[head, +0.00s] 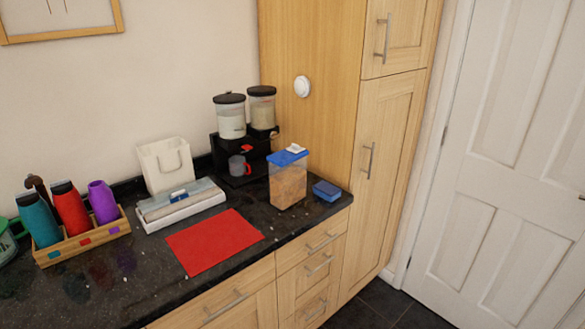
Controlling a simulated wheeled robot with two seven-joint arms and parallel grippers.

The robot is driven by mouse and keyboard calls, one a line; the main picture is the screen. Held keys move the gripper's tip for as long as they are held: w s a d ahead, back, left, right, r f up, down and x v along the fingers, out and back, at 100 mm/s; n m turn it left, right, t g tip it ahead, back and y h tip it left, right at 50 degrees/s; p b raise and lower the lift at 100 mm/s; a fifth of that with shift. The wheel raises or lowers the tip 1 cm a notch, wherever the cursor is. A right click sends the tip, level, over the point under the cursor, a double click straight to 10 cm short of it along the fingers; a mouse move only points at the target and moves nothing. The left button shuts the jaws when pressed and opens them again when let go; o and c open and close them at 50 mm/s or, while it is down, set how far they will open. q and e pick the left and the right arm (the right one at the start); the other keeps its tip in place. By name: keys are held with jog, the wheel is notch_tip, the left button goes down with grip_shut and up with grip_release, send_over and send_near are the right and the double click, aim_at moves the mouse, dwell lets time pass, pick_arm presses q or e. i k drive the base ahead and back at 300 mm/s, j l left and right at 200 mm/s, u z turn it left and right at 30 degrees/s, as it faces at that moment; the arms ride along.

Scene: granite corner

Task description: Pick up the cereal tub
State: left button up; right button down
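The cereal tub (288,184) is a clear upright container with a blue lid and a white flap, filled with tan cereal. It stands on the dark granite counter (250,222), near the front edge towards the counter's right end. Neither of my grippers shows in the head view.
A small blue box (326,191) sits right of the tub. Behind it is a black stand (241,155) with two lidded canisters (231,117) and a mug (238,166). A red mat (214,242) lies front left. A tall wooden cupboard (385,150) rises at the right.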

aim_at(288, 171)
jog(key=i+u, duration=0.45)
jog(key=i+l+u, duration=0.4)
jog(key=i, duration=0.15)
jog(key=j, duration=0.1)
